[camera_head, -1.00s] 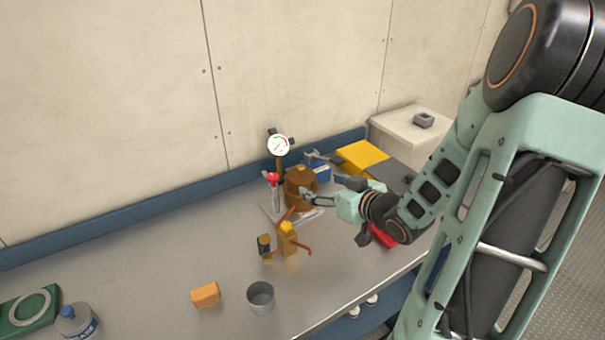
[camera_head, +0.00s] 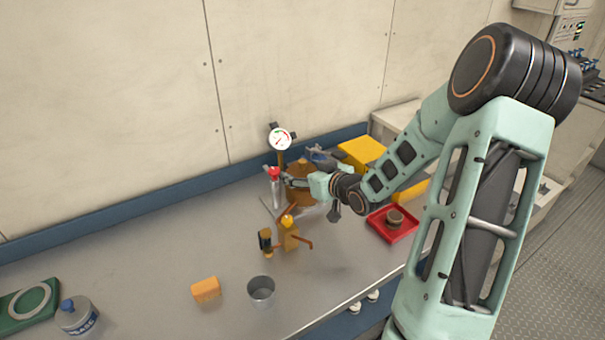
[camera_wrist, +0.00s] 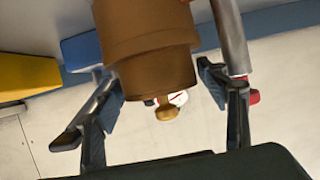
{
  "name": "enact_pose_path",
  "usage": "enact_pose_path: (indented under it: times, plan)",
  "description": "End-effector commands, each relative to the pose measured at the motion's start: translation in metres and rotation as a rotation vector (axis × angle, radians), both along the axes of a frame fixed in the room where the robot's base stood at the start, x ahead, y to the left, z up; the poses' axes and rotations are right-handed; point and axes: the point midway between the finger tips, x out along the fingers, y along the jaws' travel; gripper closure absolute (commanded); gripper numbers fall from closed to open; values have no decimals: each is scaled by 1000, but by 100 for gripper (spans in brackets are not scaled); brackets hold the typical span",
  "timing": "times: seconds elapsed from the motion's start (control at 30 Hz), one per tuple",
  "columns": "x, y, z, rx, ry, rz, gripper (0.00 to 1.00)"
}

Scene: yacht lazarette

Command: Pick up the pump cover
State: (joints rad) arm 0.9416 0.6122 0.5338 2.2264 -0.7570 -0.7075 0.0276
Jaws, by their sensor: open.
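A brown stepped round body with a small knob stands at the back of the bench in the head view (camera_head: 301,188); its upper part looks like the pump cover. In the wrist view, which looks upside down, the cover (camera_wrist: 155,72) and its knob (camera_wrist: 167,110) lie between my fingers. My gripper (camera_head: 303,172) is open, with one finger on each side of the brown body. In the wrist view my gripper (camera_wrist: 165,95) shows a gap to each finger. My gripper partly hides the body in the head view. I cannot tell where the cover meets the body.
A dial gauge (camera_head: 280,138) and a red-topped part (camera_head: 274,175) stand close left of the body. A brass valve (camera_head: 288,234) is in front. A red tray (camera_head: 376,224) holds a round part at right. A yellow box (camera_head: 361,152) is behind. The bench's left middle is clear.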

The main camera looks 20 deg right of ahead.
Motion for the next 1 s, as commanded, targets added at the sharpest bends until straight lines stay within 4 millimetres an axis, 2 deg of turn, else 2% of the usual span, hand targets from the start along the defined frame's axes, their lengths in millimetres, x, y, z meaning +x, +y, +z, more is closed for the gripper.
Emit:
enact_pose_path:
  times: [0.17, 0.53, 0.83, 1.0]
  plan:
    - [0, 0, 0, 0, 0, 0, 33]
    - [0, 0, 0, 0, 0, 0, 73]
    - [1, 0, 2, 0, -2, 0, 74]
    - [4, 3, 10, 0, -3, 0, 74]
